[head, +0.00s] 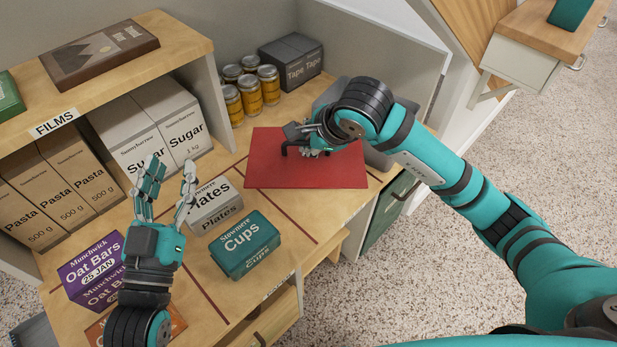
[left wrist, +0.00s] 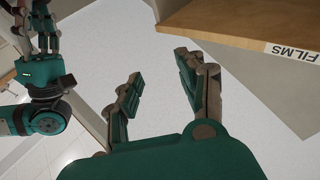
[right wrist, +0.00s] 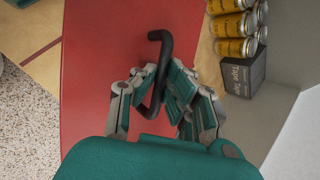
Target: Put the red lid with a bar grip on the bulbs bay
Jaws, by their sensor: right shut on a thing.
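The red lid (head: 275,172) is a flat square panel over the right part of the wooden shelf. In the right wrist view its red face (right wrist: 90,90) and black bar grip (right wrist: 163,45) show. My right gripper (head: 310,140) is shut on the bar grip, above the middle of the lid. The lid looks level; I cannot tell whether it rests on the shelf or hangs just above it. No bulbs label is readable, and the lid hides what is under it. My left gripper (head: 172,172) is open and empty above the shelf, left of the Plates box (head: 213,208).
Amber jars (head: 248,88) and dark Tape boxes (head: 291,62) stand behind the lid. A teal Cups box (head: 245,246) and purple Oat Bars boxes (head: 92,270) stand nearer the front. Sugar (head: 172,120) and pasta boxes stand under the FILMS shelf (head: 180,45). A grey partition (head: 375,40) closes the back right.

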